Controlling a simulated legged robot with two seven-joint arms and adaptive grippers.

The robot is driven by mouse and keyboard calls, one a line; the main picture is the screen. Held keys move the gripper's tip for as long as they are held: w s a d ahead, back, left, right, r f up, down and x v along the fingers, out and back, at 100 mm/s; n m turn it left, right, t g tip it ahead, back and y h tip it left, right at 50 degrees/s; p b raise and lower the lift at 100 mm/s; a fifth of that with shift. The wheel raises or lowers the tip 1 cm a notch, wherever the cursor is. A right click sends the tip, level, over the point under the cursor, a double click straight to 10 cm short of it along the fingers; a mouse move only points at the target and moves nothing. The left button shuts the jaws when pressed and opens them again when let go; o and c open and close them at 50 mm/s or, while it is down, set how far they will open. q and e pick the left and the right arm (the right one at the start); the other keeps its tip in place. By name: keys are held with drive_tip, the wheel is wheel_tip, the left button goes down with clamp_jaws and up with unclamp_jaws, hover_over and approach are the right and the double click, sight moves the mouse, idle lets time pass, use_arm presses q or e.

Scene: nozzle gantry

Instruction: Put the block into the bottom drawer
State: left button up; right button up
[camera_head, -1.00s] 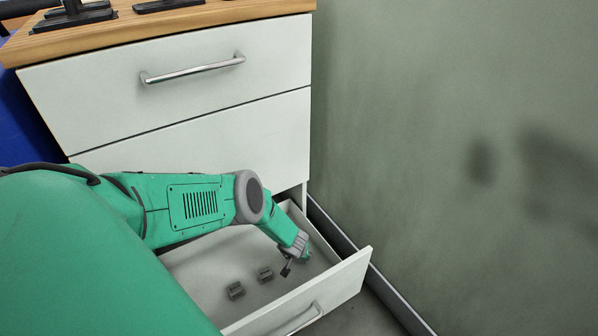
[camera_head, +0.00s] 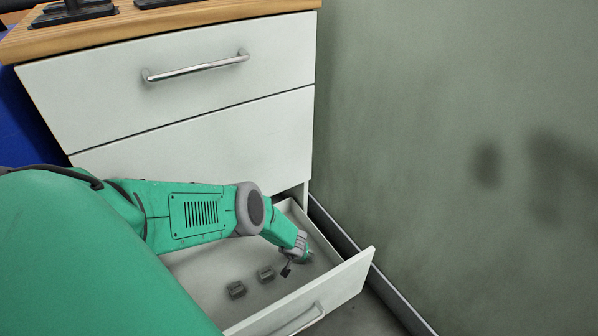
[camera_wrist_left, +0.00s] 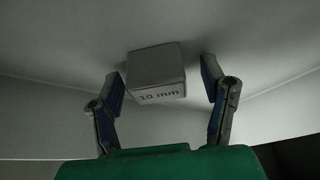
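The bottom drawer (camera_head: 342,284) is pulled open, with its white floor showing. My left gripper (camera_head: 294,262) reaches down into it near its right side. In the left wrist view, a grey block (camera_wrist_left: 156,74) marked "10 mm" lies on a pale surface between the fingers of my left gripper (camera_wrist_left: 163,84). The fingers are spread wider than the block, with a clear gap on the right; the left finger is close to it. In the head view this block is hidden or too small to make out. My right gripper is not in view.
The closed upper drawer (camera_head: 180,90) is above, under a wooden top (camera_head: 190,20). A grey-green wall (camera_head: 450,120) stands close on the right.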

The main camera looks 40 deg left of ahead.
use_arm(q)
drive_tip(key=shift+s, duration=0.1)
drive_tip(key=shift+d+r, duration=0.15)
drive_tip(key=shift+d, duration=0.05)
drive_tip(key=shift+w+d+r, duration=0.1)
drive_tip(key=shift+w+r, duration=0.15)
drive_tip(key=shift+r, duration=0.2)
drive_tip(key=shift+s+a+r, duration=0.1)
drive_tip(key=shift+a+r, duration=0.1)
drive_tip(key=shift+r, duration=0.4)
wheel_tip(320, 180, up, 7)
drive_tip(key=shift+a+r, duration=0.1)
drive_tip(key=shift+r, duration=0.1)
drive_tip(key=shift+r, duration=0.1)
